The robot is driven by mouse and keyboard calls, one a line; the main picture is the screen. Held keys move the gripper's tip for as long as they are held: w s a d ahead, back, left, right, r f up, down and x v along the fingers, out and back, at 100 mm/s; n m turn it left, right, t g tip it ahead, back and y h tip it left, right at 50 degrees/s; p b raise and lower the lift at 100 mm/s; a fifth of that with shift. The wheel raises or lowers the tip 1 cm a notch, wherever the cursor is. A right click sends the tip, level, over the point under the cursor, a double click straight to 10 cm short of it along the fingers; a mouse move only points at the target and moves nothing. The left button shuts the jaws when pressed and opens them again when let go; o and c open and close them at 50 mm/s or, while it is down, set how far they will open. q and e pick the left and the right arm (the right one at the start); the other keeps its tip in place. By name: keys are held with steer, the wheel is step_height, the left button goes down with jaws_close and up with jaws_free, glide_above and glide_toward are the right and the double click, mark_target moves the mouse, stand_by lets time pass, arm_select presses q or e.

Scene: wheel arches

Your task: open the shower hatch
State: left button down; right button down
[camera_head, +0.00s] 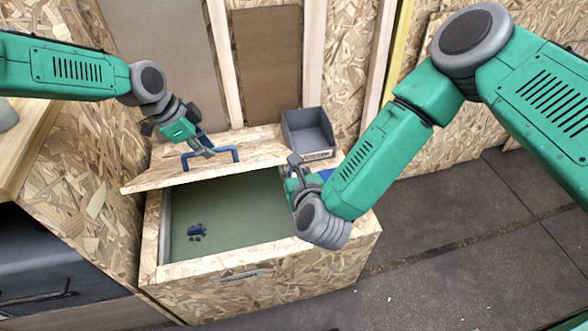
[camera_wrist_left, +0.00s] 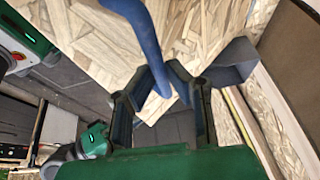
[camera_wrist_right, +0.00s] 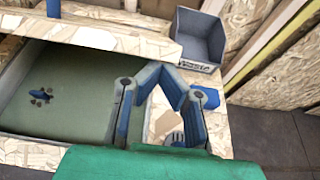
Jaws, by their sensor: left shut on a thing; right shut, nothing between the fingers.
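The shower hatch is a chipboard lid (camera_head: 165,173) on a chipboard box (camera_head: 255,290). It is partly raised and tilted, its front edge up off the box; its edge also shows in the right wrist view (camera_wrist_right: 100,38). My left gripper (camera_head: 206,150) is shut on the blue handle (camera_head: 232,150) on top of the lid. The handle runs between the fingers in the left wrist view (camera_wrist_left: 150,45). My right gripper (camera_wrist_right: 162,74) is shut and empty by the box's right rim, partly hidden by its arm in the head view.
Inside the box is a green shower floor (camera_head: 240,205) with a dark blue drain (camera_head: 196,230). A grey open bin (camera_head: 308,130) stands behind the right corner. A blue piece (camera_wrist_right: 206,97) sits on the right rim. Chipboard walls close the left and back; dark floor (camera_head: 450,260) is clear at right.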

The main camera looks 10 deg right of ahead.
arm_select(q)
steer(key=shift+w+a+f, duration=0.15)
steer(key=shift+w+a, duration=0.15)
steer(key=shift+a, duration=0.1)
steer(key=shift+d+f, duration=0.1)
steer(key=shift+f, duration=0.05)
arm_select(e)
steer(key=shift+w+r+g, duration=0.3)
steer(key=shift+w+r, duration=0.5)
steer(key=shift+r, duration=0.3)
arm_select(q)
steer(key=shift+s, duration=0.15)
steer(key=c, duration=1.6)
jaws_free()
steer(key=shift+f, duration=0.1)
arm_select(e)
steer(key=shift+w, duration=0.1)
arm_select(q)
steer(key=shift+o, duration=0.2)
steer(key=shift+w+f, duration=0.1)
steer(key=shift+w, duration=0.1)
arm_select(e)
steer(key=shift+w+f, duration=0.15)
steer(key=shift+w, duration=0.05)
arm_select(q)
steer(key=shift+d+r, duration=0.1)
steer(key=shift+r, duration=0.1)
arm_select(e)
steer(key=shift+s, duration=0.15)
